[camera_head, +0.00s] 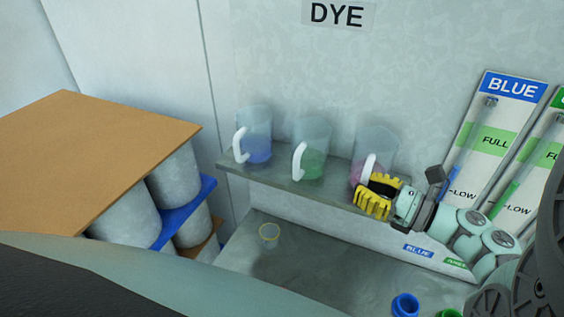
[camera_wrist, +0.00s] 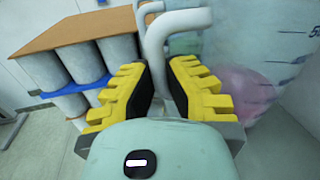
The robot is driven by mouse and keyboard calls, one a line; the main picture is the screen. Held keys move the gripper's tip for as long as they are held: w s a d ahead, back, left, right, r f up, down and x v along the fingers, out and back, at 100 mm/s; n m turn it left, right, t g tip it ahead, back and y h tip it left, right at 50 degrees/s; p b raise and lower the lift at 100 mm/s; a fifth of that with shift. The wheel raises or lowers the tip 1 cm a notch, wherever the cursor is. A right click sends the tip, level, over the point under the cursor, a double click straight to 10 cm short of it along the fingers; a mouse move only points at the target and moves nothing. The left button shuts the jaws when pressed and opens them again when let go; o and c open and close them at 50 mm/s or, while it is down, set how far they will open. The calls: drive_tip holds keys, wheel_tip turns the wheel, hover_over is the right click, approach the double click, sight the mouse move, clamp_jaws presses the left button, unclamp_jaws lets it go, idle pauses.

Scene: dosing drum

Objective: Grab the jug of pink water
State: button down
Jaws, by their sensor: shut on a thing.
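The jug of pink water (camera_head: 376,142) is clear with a white handle and stands upright on the grey shelf (camera_head: 325,189), the rightmost of three jugs. My gripper (camera_head: 376,196) has yellow fingers and is at the jug's handle, from the front right. In the wrist view the white handle (camera_wrist: 168,50) passes between the yellow fingers (camera_wrist: 165,85), which are shut on it. The pink water (camera_wrist: 240,92) shows just right of the fingers. The lower part of the handle is hidden behind the fingers.
A jug of green water (camera_head: 311,148) and a jug of blue water (camera_head: 256,135) stand to the left on the shelf. A small clear cup (camera_head: 269,236) is on the lower surface. Blue and green gauge panels (camera_head: 490,140) lean at right. Stacked drums (camera_head: 175,180) are at left.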

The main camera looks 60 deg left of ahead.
drive_tip(key=shift+s+r+b, duration=0.1)
drive_tip(key=shift+r+b, duration=0.85)
drive_tip(key=shift+r, duration=0.1)
drive_tip(key=s+d+r+b, duration=0.1)
drive_tip(key=s+d+b, duration=0.1)
drive_tip(key=s+d, duration=0.2)
drive_tip(key=s+d+b, duration=0.1)
drive_tip(key=s+d, duration=0.3)
drive_tip(key=s, duration=0.5)
drive_tip(key=shift+s+r+b, duration=0.15)
drive_tip(key=shift+r+b, duration=0.2)
drive_tip(key=shift+b, duration=0.05)
drive_tip(key=shift+f, duration=0.15)
